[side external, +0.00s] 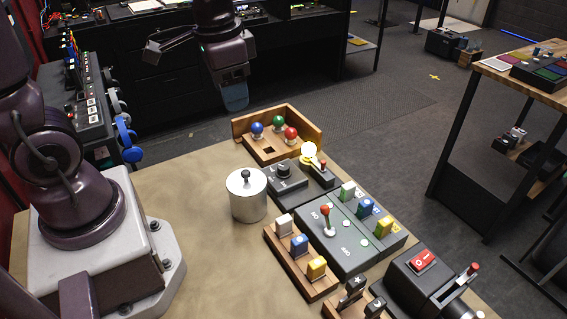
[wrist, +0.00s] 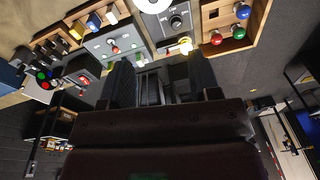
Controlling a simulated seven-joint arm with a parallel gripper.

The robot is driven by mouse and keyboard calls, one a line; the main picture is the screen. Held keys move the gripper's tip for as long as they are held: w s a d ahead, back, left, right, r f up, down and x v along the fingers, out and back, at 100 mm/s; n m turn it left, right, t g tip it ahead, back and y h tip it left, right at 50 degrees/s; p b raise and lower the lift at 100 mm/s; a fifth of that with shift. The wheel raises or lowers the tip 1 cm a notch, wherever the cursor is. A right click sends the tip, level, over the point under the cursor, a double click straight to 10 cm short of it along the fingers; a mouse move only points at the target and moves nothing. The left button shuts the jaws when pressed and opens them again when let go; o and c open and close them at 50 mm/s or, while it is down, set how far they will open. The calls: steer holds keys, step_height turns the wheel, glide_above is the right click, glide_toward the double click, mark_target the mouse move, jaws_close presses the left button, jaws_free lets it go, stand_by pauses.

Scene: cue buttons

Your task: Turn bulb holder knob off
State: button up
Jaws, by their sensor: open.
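The bulb holder is a dark block (side external: 318,172) with a glowing pale yellow bulb (side external: 309,150). The bulb also shows in the wrist view (wrist: 185,44). A dark grey box with a round black knob (side external: 284,170) sits right beside it. That knob shows near the top of the wrist view (wrist: 176,22). My gripper (side external: 235,98) is raised beyond the table's far edge, to the upper left of the bulb holder. In the wrist view its fingers (wrist: 162,85) are apart with nothing between them. It touches nothing.
A wooden tray (side external: 268,157) with blue, green and red balls stands behind the knob box. A metal canister (side external: 248,200) stands to its left. A grey lever panel (side external: 345,248), colored blocks and a red-switch box (side external: 405,285) lie nearer. The table's left part is bare.

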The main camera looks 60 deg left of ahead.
mark_target(283, 166)
steer(key=w+a+f+m+g, duration=0.1)
steer(key=w+a+f+m, duration=0.2)
steer(key=w+f+m, duration=0.9)
steer(key=shift+m+h, duration=0.3)
steer(key=shift+m, duration=0.5)
step_height(283, 166, down, 12)
steer(key=shift+s+r, duration=0.1)
steer(key=shift+r, duration=0.15)
steer(key=c, duration=0.9)
